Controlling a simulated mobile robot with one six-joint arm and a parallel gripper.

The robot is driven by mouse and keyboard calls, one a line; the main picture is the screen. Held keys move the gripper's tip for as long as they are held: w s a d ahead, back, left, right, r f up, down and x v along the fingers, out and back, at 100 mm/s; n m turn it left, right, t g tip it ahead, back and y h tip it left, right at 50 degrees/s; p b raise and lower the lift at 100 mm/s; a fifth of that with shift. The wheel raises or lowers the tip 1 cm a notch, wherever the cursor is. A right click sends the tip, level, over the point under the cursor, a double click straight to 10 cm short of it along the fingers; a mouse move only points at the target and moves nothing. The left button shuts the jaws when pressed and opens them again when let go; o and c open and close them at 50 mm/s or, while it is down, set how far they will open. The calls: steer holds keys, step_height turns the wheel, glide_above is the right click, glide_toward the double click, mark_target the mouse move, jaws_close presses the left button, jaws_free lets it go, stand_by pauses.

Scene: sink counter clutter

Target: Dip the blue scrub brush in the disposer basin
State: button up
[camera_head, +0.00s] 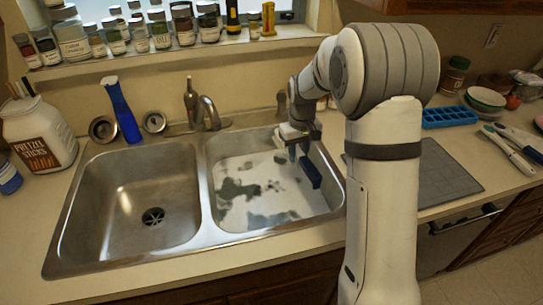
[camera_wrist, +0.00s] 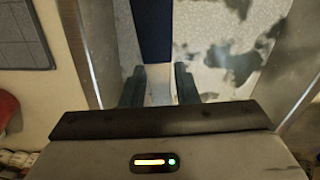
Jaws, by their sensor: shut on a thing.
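The blue scrub brush (camera_head: 311,173) hangs over the right part of the right sink basin, tilted, its dark blue end downward. It also shows in the wrist view (camera_wrist: 152,30), running out from between the fingertips. My gripper (camera_head: 298,150) is shut on it; its dark fingers (camera_wrist: 159,88) flank a pale part of the brush. The right basin (camera_head: 218,190) has whitish suds with dark patches at its bottom. I cannot tell whether the brush touches them. The left basin (camera_head: 120,200) is empty with a dark drain (camera_head: 153,216). No label shows which basin has the disposer.
A faucet (camera_head: 207,112) stands behind the divider. A blue spray bottle (camera_head: 121,110) and a pretzel jar (camera_head: 38,135) stand at left. Jars line the sill. A grey mat (camera_head: 440,178), blue ice tray (camera_head: 450,116) and utensils (camera_head: 510,150) lie right of the sink.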

steer(key=s+a+n+p, duration=0.25)
steer(key=a+n, duration=0.55)
steer(key=n, duration=1.2)
steer(key=shift+s+f+b, duration=0.15)
steer(key=shift+f+b, duration=3.2)
steer(key=shift+f, duration=1.75)
steer(key=shift+s+f+b, duration=0.1)
steer(key=shift+f+b, duration=3.25)
steer(key=shift+f, duration=1.7)
steer(key=shift+s, duration=0.15)
steer(key=shift+s+d, duration=0.1)
steer(key=shift+s, duration=0.35)
steer(key=shift+w, duration=0.1)
steer(key=shift+w, duration=0.5)
